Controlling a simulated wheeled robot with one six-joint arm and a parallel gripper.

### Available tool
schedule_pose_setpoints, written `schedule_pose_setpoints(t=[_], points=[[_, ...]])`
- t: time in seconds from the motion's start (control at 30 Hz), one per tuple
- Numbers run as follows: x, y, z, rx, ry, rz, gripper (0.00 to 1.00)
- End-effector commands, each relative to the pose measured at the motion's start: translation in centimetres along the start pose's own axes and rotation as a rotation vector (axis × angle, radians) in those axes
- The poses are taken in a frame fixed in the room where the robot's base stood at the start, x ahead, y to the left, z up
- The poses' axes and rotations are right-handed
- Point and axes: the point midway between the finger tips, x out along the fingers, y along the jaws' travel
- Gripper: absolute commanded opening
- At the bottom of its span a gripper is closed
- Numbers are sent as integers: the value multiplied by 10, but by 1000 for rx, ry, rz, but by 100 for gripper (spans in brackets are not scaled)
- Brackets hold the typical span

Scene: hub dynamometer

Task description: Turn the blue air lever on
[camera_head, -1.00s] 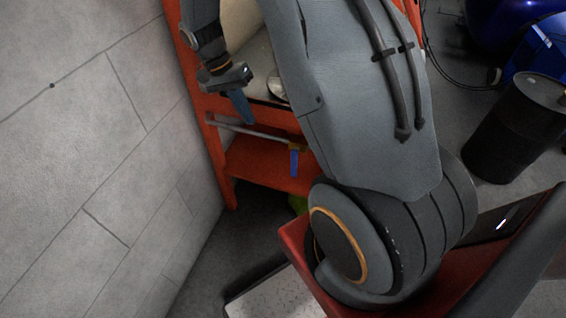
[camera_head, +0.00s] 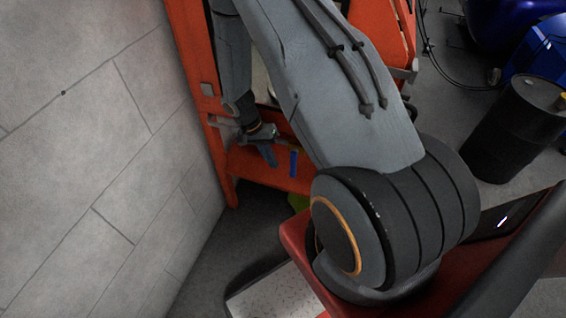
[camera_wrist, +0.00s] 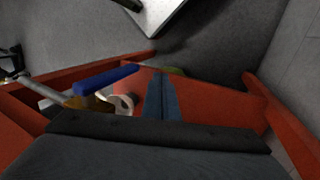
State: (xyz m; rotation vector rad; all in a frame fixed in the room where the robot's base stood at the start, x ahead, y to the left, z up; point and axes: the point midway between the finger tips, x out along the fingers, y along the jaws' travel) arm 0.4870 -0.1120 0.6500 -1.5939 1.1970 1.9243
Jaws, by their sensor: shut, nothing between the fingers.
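The blue air lever (camera_head: 294,163) hangs down in front of the orange frame in the head view. In the wrist view the blue lever (camera_wrist: 106,80) lies to the left of my fingers, on a brass valve body (camera_wrist: 88,104) at the end of a grey pipe (camera_wrist: 46,89). My gripper (camera_head: 270,155) is just left of the lever in the head view, with its fingers pointing down and a small gap between them. In the wrist view my gripper (camera_wrist: 163,97) is shut and empty, apart from the lever. The valve body is hidden behind my arm in the head view.
The orange frame (camera_head: 240,165) surrounds the valve. A grey block wall (camera_head: 90,150) stands close on the left. A black drum (camera_head: 518,128) and blue machinery (camera_head: 540,60) stand at the right. Grey floor shows below the frame.

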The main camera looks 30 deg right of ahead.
Motion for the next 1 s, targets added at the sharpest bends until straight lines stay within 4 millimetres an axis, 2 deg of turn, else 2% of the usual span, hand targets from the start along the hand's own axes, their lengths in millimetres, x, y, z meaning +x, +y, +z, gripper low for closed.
schedule_pose_setpoints(t=[0.13, 0.33, 0.77, 1.0], points=[[9, 21, 1, 2, -2, 1, 0], [16, 35, 0, 1, 0, 0, 0], [18, 37, 0, 0, 0, 1, 0], [18, 29, 6, -21, 9, 42, 0]])
